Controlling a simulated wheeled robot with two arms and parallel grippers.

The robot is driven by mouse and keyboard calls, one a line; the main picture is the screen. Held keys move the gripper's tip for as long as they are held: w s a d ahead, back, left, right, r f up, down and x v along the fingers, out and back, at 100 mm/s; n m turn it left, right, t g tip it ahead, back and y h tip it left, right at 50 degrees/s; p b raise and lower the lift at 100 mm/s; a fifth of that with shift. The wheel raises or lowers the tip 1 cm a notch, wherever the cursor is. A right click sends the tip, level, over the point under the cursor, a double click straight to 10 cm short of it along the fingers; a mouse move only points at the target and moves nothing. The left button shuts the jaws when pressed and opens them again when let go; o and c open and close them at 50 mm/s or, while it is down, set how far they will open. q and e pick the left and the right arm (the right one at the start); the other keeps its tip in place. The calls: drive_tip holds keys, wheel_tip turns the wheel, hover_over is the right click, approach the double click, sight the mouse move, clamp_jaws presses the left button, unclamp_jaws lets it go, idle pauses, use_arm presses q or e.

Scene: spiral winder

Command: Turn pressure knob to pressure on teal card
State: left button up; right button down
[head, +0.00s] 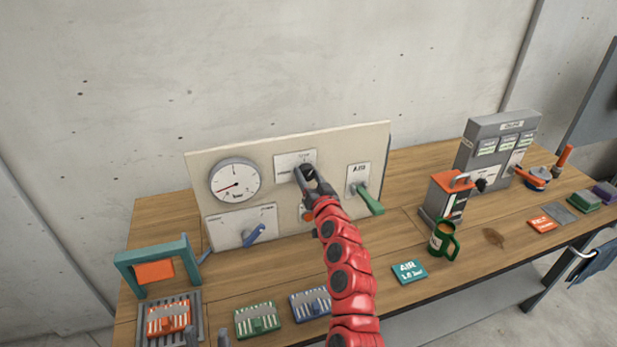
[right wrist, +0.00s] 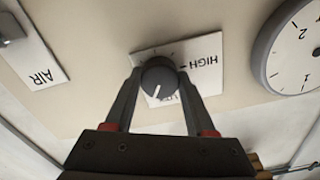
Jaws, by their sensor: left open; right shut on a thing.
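A panel (head: 290,220) stands on the bench with a round pressure gauge (head: 234,180). The gauge's red needle points to the lower left; the dial also shows partly in the right wrist view (right wrist: 292,50). My right gripper (head: 307,174) is shut on the dark pressure knob (right wrist: 160,78), one finger on each side. The knob's white mark points down and slightly left in the right wrist view, where the HIGH label is upside down. The teal card (head: 409,271) lies on the bench, reading AIR and a bar value too small to read surely. My left gripper (head: 207,339) is open, only its fingertips showing.
The panel also carries a green AIR lever (head: 369,200) and a blue lever (head: 255,234). A teal frame (head: 150,262) and several coloured blocks sit front left. A grey machine (head: 497,140) stands farther right.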

drive_tip(key=m, duration=0.4)
drive_tip(key=shift+d+r, duration=0.1)
drive_tip(key=shift+m+p, duration=0.45)
drive_tip(key=shift+m, duration=0.95)
drive_tip(key=shift+c, duration=1.2)
unclamp_jaws()
drive_tip(key=shift+s, duration=0.45)
drive_tip(key=b+v, duration=0.4)
drive_tip(key=v, duration=1.2)
drive_tip(key=shift+s+d+b, duration=0.15)
drive_tip(key=shift+s+b, duration=0.1)
drive_tip(key=shift+b, duration=0.05)
